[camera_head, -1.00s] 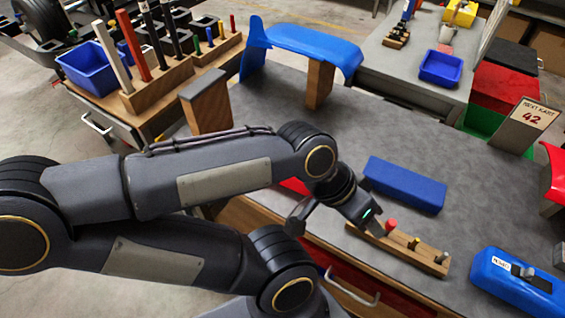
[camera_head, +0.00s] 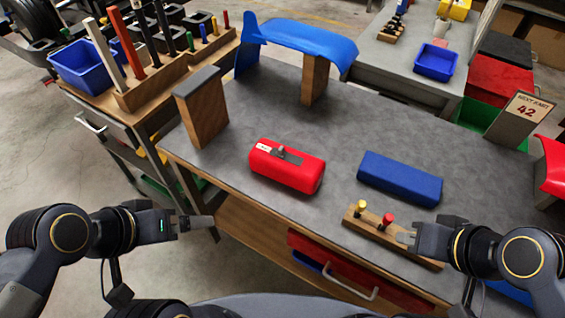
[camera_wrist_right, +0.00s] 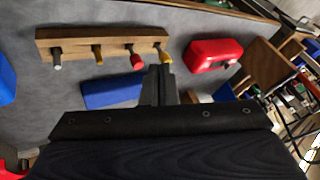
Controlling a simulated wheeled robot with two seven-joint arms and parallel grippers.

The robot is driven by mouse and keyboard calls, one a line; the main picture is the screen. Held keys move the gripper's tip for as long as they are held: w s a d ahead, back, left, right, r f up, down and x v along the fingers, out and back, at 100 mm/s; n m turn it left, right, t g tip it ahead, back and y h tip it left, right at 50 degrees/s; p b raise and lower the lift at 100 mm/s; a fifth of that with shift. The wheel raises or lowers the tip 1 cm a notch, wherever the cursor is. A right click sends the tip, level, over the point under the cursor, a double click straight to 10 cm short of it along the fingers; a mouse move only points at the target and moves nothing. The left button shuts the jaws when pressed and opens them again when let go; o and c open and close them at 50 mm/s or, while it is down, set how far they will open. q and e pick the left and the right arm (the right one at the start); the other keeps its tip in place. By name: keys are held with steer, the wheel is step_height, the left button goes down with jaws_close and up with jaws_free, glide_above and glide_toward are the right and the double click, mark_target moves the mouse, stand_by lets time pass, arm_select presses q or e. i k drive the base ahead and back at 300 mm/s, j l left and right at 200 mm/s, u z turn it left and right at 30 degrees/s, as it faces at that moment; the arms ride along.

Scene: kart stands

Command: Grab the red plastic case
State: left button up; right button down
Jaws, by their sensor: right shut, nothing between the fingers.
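The red plastic case (camera_head: 287,170) lies on the grey bench top, left of the blue case (camera_head: 399,180), with a grey latch or handle on its top. It also shows in the right wrist view (camera_wrist_right: 212,54). My right gripper (camera_head: 405,239) is shut and empty, at the peg rack near the bench's front edge, to the right of the red case and apart from it. Its fingers (camera_wrist_right: 163,85) show in the wrist view. My left gripper (camera_head: 195,223) is off the bench's front left edge, apart from the case; whether its fingers are open is unclear.
The wooden peg rack (camera_head: 349,220) with coloured pegs lies by the front edge. A wooden post (camera_head: 205,118) and a blue curved panel (camera_head: 300,36) stand behind the red case. The drawer handle (camera_head: 350,286) sticks out below. The bench around the case is clear.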

mark_target(300, 171)
steer(key=i+j, duration=0.1)
steer(key=j, duration=0.3)
steer(key=i+j+u, duration=0.1)
steer(key=j, duration=0.3)
steer(key=i+j, duration=0.1)
steer(key=j, duration=0.3)
